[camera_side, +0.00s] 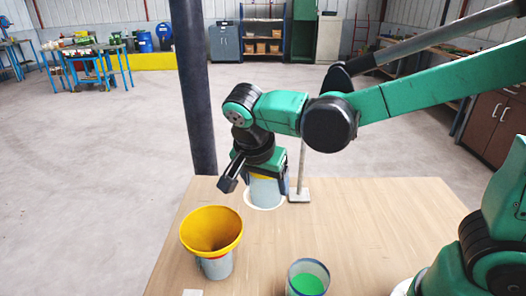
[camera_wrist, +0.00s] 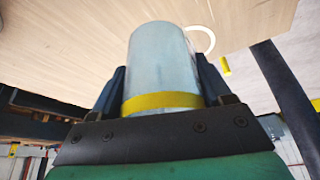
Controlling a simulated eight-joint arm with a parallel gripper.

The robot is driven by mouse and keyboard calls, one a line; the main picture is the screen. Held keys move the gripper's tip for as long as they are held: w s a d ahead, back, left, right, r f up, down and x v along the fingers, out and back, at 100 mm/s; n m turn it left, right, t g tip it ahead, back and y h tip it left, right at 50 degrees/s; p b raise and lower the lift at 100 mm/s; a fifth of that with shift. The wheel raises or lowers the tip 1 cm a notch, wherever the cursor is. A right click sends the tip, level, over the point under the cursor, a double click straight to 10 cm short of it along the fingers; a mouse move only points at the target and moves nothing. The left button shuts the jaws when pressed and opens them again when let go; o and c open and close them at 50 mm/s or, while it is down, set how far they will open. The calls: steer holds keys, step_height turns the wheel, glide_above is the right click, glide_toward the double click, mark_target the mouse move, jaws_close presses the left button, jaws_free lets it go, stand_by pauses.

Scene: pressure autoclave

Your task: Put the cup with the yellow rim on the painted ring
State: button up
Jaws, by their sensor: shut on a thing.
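The grey cup with the yellow rim (camera_side: 265,192) is between the fingers of my gripper (camera_side: 257,181), rim up by the palm. In the wrist view the cup (camera_wrist: 160,62) fills the space between both fingers, its yellow band (camera_wrist: 162,101) near the palm. My gripper is shut on it. The painted ring (camera_side: 264,208) is a white circle on the table, showing around the cup's lower end in the side view. In the wrist view part of the ring (camera_wrist: 211,37) shows right of the cup; the rest is hidden. I cannot tell whether the cup's base touches the table.
A grey vessel with a wide yellow flared top (camera_side: 212,232) stands front left on the table (camera_side: 345,225). A cup with green inside (camera_side: 307,281) stands at the front. A thin post on a white base (camera_side: 299,196) stands close right of the ring. The table's right part is clear.

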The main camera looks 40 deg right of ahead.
steer(key=shift+a+f, duration=0.15)
steer(key=shift+f, duration=0.45)
steer(key=shift+a+f, duration=0.15)
steer(key=shift+f, duration=0.45)
steer(key=w+d+f, duration=0.4)
steer(key=w+d, duration=0.1)
steer(key=w+d+f, duration=0.2)
steer(key=shift+w+d, duration=0.3)
steer(key=shift+w, duration=0.05)
steer(key=shift+w+d+f, duration=1.1)
steer(key=shift+f, duration=0.05)
steer(key=o, duration=1.2)
steer(key=shift+f, duration=0.15)
